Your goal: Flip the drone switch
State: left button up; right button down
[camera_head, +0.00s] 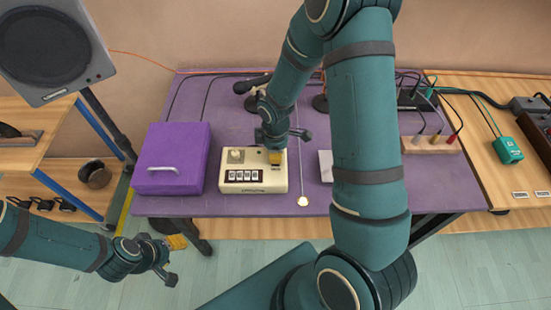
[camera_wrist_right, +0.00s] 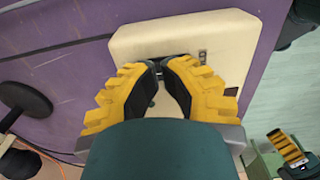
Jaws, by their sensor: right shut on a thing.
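A cream box (camera_head: 232,186) with a knob (camera_head: 235,155) and a row of dark-framed white keys (camera_head: 244,175) sits on the purple table. My right gripper (camera_head: 276,157) reaches down over the box's back right part. In the right wrist view, the yellow fingertips of my right gripper (camera_wrist_right: 158,68) come together at the cream box (camera_wrist_right: 225,42), shut on the switch, which the fingers mostly hide. I cannot tell the switch's position. My left gripper (camera_head: 176,241) hangs off the table's front left, away from the box, with its opening unclear.
A purple case (camera_head: 172,160) stands just left of the box. A thin stick with a pale round end (camera_head: 302,201) and a white block (camera_head: 326,166) lie to its right. A wooden block with plugs (camera_head: 431,145) is farther right. A speaker (camera_head: 52,45) stands at upper left.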

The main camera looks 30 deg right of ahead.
jog(key=shift+r+p, duration=2.6)
jog(key=shift+r, duration=0.85)
jog(key=shift+s, duration=0.1)
